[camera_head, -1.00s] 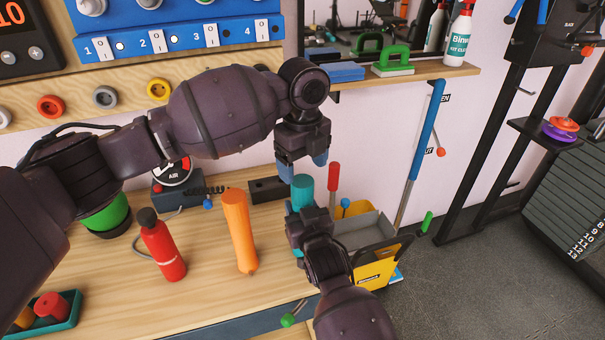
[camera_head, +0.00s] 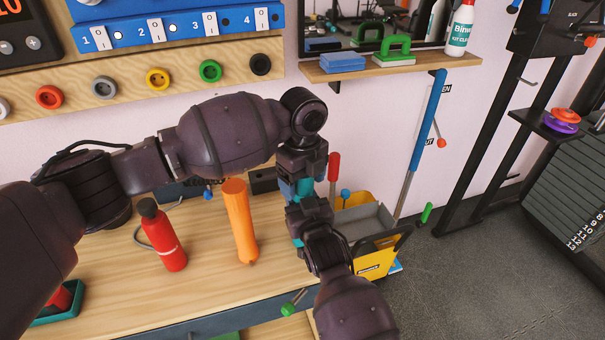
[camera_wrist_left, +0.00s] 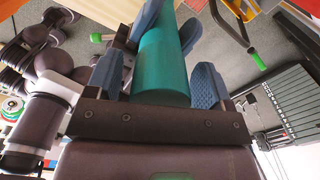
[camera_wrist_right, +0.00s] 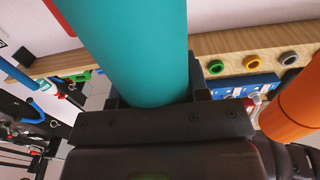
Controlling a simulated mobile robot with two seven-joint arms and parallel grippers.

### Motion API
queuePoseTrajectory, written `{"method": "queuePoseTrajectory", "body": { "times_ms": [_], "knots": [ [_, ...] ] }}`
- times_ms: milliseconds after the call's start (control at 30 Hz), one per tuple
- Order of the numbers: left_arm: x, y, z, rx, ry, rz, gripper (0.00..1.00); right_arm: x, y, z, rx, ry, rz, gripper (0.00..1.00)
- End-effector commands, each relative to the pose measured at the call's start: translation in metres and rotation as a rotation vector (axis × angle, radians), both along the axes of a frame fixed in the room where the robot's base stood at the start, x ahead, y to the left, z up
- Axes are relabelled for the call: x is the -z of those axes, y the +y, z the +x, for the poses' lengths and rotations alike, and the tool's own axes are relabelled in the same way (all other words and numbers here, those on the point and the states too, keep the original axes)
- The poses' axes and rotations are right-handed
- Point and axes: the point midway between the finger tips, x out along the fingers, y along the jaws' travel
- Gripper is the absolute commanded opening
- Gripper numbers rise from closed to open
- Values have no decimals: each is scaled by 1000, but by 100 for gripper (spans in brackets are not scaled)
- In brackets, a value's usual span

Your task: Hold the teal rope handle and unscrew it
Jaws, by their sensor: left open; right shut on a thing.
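The teal rope handle (camera_wrist_left: 163,70) is a smooth teal cylinder, and in the head view it is mostly hidden behind my grippers. My right gripper (camera_head: 308,215) is shut on its lower part; the right wrist view shows the handle (camera_wrist_right: 135,50) filling the space at the jaw. My left gripper (camera_head: 302,178) is just above the right one. In the left wrist view its blue fingertips stand apart on both sides of the handle, open around it. I cannot tell whether they touch it.
An orange handle (camera_head: 240,222) and a red bottle (camera_head: 163,236) stand on the wooden bench left of my grippers. A yellow-and-grey caddy (camera_head: 372,228) is close on the right.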

Motion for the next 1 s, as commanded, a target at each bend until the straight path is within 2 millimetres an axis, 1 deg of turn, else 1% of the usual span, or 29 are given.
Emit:
{"method": "queuePoseTrajectory", "body": {
  "times_ms": [167,267,500,533,667,1000],
  "knots": [
    [0,0,0,0,0,0,75,1,0,0,0,1,0,0],
    [0,0,0,0,0,0,61,0,0,0,0,1,0,0],
    [0,0,0,0,0,0,25,1,0,0,0,1,0,0],
    [0,0,0,0,0,0,58,1,0,0,0,1,0,0],
    [0,0,0,0,0,0,78,1,0,0,0,1,0,0],
    [-3,0,0,0,0,0,79,0,0,0,0,1,0,0]
  ]
}}
